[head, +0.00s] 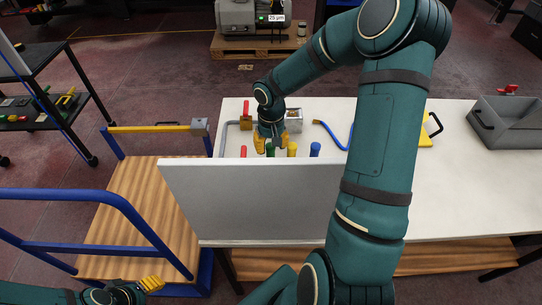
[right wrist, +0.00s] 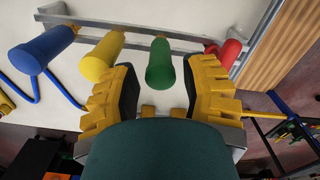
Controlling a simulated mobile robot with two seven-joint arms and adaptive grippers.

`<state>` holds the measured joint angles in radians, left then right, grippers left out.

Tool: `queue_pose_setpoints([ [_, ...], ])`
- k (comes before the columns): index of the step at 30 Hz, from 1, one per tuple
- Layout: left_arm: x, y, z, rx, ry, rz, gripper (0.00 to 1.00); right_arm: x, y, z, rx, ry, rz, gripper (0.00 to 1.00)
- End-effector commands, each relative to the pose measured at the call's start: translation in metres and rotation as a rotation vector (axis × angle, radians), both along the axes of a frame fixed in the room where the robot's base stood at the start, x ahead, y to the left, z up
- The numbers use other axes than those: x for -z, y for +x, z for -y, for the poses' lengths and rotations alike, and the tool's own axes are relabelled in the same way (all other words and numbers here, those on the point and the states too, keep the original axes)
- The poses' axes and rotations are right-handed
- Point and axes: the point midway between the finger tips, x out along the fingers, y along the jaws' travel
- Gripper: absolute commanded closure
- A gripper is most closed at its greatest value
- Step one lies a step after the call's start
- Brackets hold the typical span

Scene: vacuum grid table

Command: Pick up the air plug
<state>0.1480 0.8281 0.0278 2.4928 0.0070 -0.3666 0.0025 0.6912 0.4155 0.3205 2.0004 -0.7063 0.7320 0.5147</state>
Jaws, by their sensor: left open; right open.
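Blue (right wrist: 45,50), yellow (right wrist: 102,57), green (right wrist: 160,65) and red (right wrist: 230,52) plug-like cylinders stand in a row along a metal rail; I cannot tell which one is the air plug. In the head view, the blue (head: 315,149), yellow (head: 292,149), green (head: 270,149) and red (head: 243,151) tops show above a grey panel, which hides their lower parts. My right gripper (head: 271,142) is open above the row. In the right wrist view, its yellow fingers (right wrist: 165,92) are apart on either side of the green cylinder. My left gripper (head: 152,284) is open and empty at lower left, far from the row.
The upright grey panel (head: 255,203) stands along the white table's front (head: 450,185). A blue hose (head: 330,134) and a small metal box (head: 293,120) lie behind the row. A grey bin (head: 508,125) is at far right. A wooden cart (head: 148,195) with blue rails stands left.

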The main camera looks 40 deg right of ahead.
Motion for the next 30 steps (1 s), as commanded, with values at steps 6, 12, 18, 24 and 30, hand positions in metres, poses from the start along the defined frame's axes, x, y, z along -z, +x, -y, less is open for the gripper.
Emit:
queue_pose_setpoints([
  [6, 0.000, 0.000, 0.000, 0.000, 0.000, 0.000, 0.50, 0.015, 0.002, 0.001, 0.000, 0.002, 0.000, 0.56],
  [12, 0.000, 0.000, 0.000, 0.000, 0.000, 0.000, 0.50, 0.043, 0.008, 0.004, -0.002, 0.002, 0.001, 0.56],
  [18, 0.001, 0.000, 0.000, 0.000, 0.001, 0.000, 0.50, 0.056, 0.008, 0.004, 0.000, 0.000, 0.003, 0.56],
  [24, 0.001, 0.000, 0.000, 0.000, 0.001, 0.000, 0.50, 0.056, 0.008, 0.004, 0.000, 0.000, 0.003, 0.56],
  [30, 0.001, 0.000, 0.000, 0.000, 0.001, 0.000, 0.50, 0.056, 0.008, 0.004, 0.000, 0.000, 0.003, 1.00],
])
